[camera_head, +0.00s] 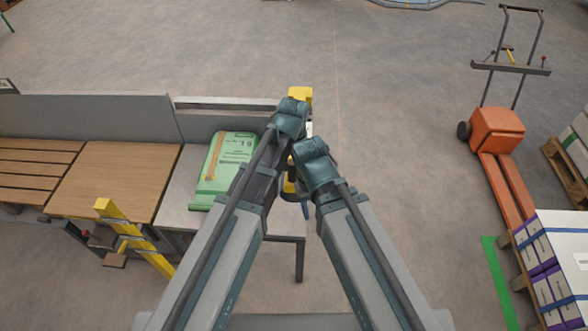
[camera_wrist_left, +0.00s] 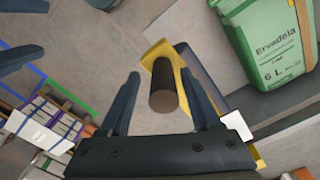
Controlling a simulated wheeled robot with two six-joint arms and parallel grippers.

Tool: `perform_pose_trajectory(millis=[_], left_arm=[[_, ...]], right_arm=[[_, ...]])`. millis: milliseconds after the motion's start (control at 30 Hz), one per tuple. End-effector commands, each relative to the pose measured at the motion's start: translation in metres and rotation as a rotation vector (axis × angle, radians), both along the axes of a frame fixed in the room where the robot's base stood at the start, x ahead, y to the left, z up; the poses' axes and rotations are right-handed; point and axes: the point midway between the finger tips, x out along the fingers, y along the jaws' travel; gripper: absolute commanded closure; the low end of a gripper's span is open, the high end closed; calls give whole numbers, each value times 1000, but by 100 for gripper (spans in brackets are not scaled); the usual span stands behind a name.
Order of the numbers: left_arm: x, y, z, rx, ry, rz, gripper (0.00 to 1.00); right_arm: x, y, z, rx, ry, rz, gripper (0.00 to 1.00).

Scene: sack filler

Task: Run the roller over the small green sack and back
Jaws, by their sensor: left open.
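The small green sack (camera_head: 228,165) lies on a metal table at the left of my left arm in the head view. It also shows at the upper right of the left wrist view (camera_wrist_left: 268,45), with printed text on it. A yellow piece, apparently the roller's frame (camera_head: 300,94), shows beyond my left wrist. In the left wrist view a dark cylindrical handle (camera_wrist_left: 163,88) stands in front of the yellow frame (camera_wrist_left: 190,85). My left gripper (camera_wrist_left: 161,75) is open, its fingers on either side of the handle. My right wrist (camera_head: 316,165) is close beside it; its fingers are mostly hidden.
A yellow post (camera_head: 135,240) stands in front. An orange pallet truck (camera_head: 497,130) and stacked boxes (camera_head: 545,265) stand at the right. The floor between is clear.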

Motion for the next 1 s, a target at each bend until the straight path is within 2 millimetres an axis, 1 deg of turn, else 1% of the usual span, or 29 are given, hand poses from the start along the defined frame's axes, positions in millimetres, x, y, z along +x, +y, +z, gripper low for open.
perform_pose_trajectory(millis=[33, 267, 800, 900, 1000], left_arm=[[0, 0, 7, 0, 0, 0, 36], [0, 0, 36, 0, 0, 0, 36], [0, -1, 116, -1, 0, -1, 36], [0, -1, 126, -1, 0, -1, 36], [0, -1, 132, -1, 0, -1, 36]], right_arm=[[0, 0, 7, 0, 0, 0, 50], [0, 0, 36, 0, 0, 1, 50], [0, 0, 116, 1, 0, -5, 50], [0, 0, 126, 2, 0, -8, 50], [0, 0, 132, 2, 0, -10, 50]])
